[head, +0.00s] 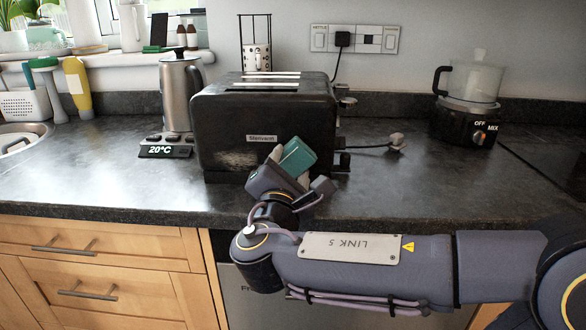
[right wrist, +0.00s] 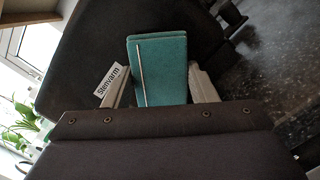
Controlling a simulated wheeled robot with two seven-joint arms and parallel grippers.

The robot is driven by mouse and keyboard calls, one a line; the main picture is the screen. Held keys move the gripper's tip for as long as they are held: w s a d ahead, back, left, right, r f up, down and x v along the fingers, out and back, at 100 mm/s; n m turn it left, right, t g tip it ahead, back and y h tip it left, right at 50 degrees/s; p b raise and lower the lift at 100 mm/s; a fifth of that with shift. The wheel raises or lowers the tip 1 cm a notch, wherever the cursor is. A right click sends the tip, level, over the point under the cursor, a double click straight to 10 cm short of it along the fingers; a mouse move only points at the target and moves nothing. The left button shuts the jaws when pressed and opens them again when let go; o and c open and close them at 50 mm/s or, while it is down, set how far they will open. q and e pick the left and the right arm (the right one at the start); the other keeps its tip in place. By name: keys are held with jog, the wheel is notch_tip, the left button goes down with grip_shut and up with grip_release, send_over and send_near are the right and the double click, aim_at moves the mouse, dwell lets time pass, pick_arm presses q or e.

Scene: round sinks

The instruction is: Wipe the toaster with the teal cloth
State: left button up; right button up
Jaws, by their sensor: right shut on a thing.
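The black toaster (head: 225,125) stands on the dark worktop, with a pale smudged patch (head: 238,159) low on its front left. My right gripper (head: 291,166) is shut on the folded teal cloth (head: 297,157) in front of the toaster's lower right front. In the right wrist view, the cloth (right wrist: 158,72) stands between the two fingers (right wrist: 160,92) with the dark toaster front (right wrist: 85,50) behind it. I cannot tell whether the cloth touches the toaster. My left gripper is not in view.
A steel kettle (head: 180,92) on a base reading 20°C stands left of the toaster. A blender-like appliance (head: 470,100) stands at the right. A plug (head: 397,141) lies on the worktop right of the toaster. The worktop (head: 90,175) at front left is clear.

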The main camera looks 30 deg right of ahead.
aim_at(222, 155)
jog(key=shift+w+a, duration=0.6)
jog(key=shift+a, duration=0.3)
jog(key=shift+w+a, duration=0.6)
jog(key=shift+a, duration=0.35)
jog(key=shift+w+a, duration=0.6)
jog(key=shift+a, duration=0.3)
jog(key=shift+w+a+p, duration=0.2)
jog(key=shift+w+a, duration=0.5)
jog(key=shift+a, duration=0.3)
jog(key=shift+w+a+p, duration=0.25)
jog(key=shift+w+a, duration=0.5)
jog(key=shift+a, duration=0.25)
jog(key=shift+w+a+p, duration=0.2)
jog(key=shift+w+a, duration=0.5)
jog(key=shift+a, duration=0.3)
jog(key=v, duration=0.6)
jog(key=shift+s+d+r, duration=0.25)
jog(key=shift+r, duration=0.05)
jog(key=v, duration=0.3)
jog(key=shift+r, duration=0.1)
